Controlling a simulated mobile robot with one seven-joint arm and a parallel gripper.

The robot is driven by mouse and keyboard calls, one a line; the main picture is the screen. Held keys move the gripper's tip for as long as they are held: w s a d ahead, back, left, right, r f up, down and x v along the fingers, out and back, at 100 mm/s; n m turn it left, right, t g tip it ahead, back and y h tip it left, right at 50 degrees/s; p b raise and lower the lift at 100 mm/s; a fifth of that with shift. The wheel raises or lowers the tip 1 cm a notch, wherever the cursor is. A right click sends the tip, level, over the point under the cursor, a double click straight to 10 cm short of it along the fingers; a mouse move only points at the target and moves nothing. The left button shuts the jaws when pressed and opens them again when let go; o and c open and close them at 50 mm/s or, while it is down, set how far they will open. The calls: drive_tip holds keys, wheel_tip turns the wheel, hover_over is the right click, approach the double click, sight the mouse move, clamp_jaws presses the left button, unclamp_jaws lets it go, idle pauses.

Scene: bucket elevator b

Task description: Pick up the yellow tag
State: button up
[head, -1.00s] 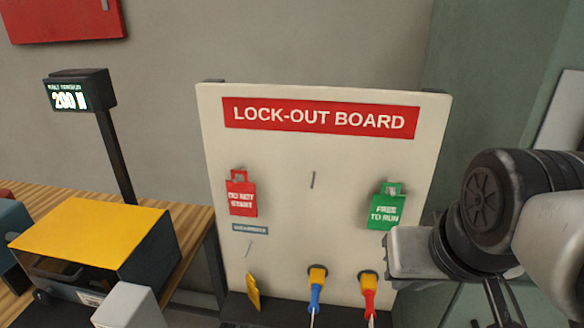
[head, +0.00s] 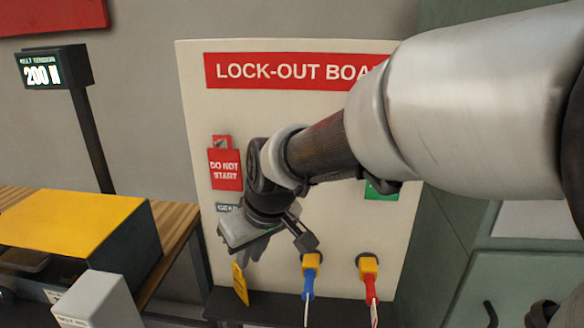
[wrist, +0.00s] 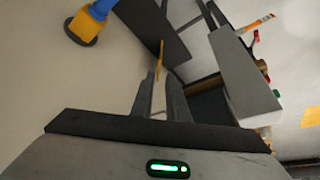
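The yellow tag (head: 240,284) leans upright at the foot of the lock-out board (head: 320,215), above the dark ledge. My gripper (head: 250,257) points down just above the tag in the head view. In the wrist view the tag (wrist: 159,62) shows as a thin, edge-on strip by the tips of my gripper (wrist: 160,84). The fingers are apart, with a narrow gap between them. I cannot tell whether the tag's edge is inside the gap or just beyond it.
A blue-and-yellow plug (head: 310,275) and a red-and-yellow plug (head: 369,280) hang right of the tag. A red tag (head: 225,168) hangs above left. A green tag (head: 380,192) is partly behind my arm. A yellow-topped box (head: 70,222) stands on the wooden bench at left.

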sight(242, 278)
drive_tip(key=b+x, duration=0.2)
drive_tip(key=x, duration=1.2)
drive_tip(key=shift+f, duration=0.2)
drive_tip(key=shift+c, duration=0.4)
clamp_jaws()
drive_tip(key=shift+r, duration=0.1)
